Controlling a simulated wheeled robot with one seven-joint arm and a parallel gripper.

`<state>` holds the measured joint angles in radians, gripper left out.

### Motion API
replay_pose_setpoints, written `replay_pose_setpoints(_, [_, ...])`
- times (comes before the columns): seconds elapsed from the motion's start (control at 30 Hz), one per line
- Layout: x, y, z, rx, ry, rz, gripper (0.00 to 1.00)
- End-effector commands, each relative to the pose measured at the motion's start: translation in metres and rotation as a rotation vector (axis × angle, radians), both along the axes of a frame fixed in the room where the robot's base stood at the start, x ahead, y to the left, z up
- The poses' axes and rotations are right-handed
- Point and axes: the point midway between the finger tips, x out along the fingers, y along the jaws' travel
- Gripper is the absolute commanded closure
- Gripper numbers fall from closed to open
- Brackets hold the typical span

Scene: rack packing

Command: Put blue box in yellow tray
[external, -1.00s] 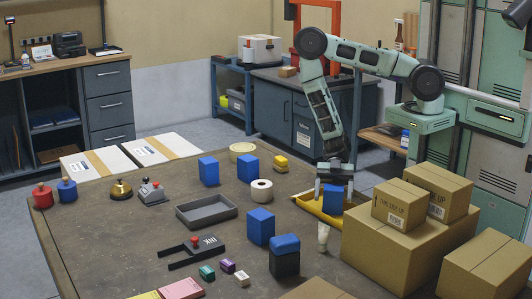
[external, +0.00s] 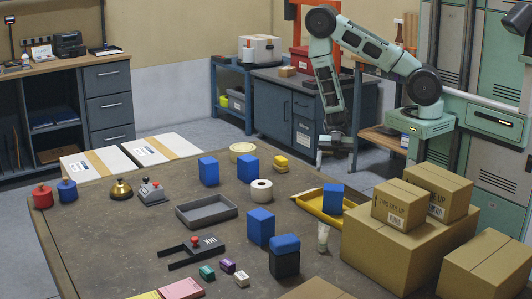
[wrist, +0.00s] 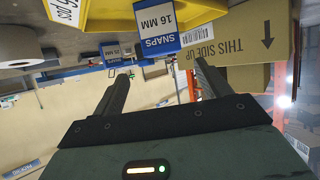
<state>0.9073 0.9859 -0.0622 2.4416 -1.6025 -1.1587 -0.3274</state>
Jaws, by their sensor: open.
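A blue box (external: 333,197) stands upright in the yellow tray (external: 311,203) at the right side of the table in the external view. In the wrist view the blue box (wrist: 158,22) shows a label reading "SNAPS 16 MM", with the yellow tray (wrist: 200,13) around it. My gripper (external: 336,143) is above and behind the tray, apart from the box. In the wrist view its two fingers (wrist: 160,72) are spread with nothing held between them.
Other blue boxes (external: 208,171) stand about the table. A grey tray (external: 207,210), a white tape roll (external: 261,190) and a white tube (external: 323,237) are near. Large cardboard boxes (external: 400,240) stand right of the yellow tray.

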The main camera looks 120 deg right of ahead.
Motion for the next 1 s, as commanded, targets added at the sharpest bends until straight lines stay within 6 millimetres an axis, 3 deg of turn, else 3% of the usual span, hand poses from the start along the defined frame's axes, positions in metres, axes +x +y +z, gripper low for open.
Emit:
replay_pose_setpoints(0.27, [0.074, 0.032, 0.015, -0.354, 0.188, 0.018, 0.24])
replay_pose_setpoints(0.4, [0.097, 0.073, 0.046, -0.519, 0.295, -0.028, 0.24])
replay_pose_setpoints(0.47, [0.098, 0.097, 0.063, -0.574, 0.346, -0.055, 0.24])
replay_pose_setpoints(0.57, [0.082, 0.143, 0.094, -0.637, 0.436, -0.099, 0.24])
replay_pose_setpoints(0.63, [0.058, 0.177, 0.115, -0.662, 0.504, -0.121, 0.24])
replay_pose_setpoints(0.8, [-0.027, 0.245, 0.156, -0.688, 0.678, -0.127, 0.24])
replay_pose_setpoints(0.9, [-0.074, 0.268, 0.171, -0.694, 0.762, -0.109, 0.24])
replay_pose_setpoints(1.0, [-0.106, 0.279, 0.180, -0.700, 0.819, -0.093, 0.24])
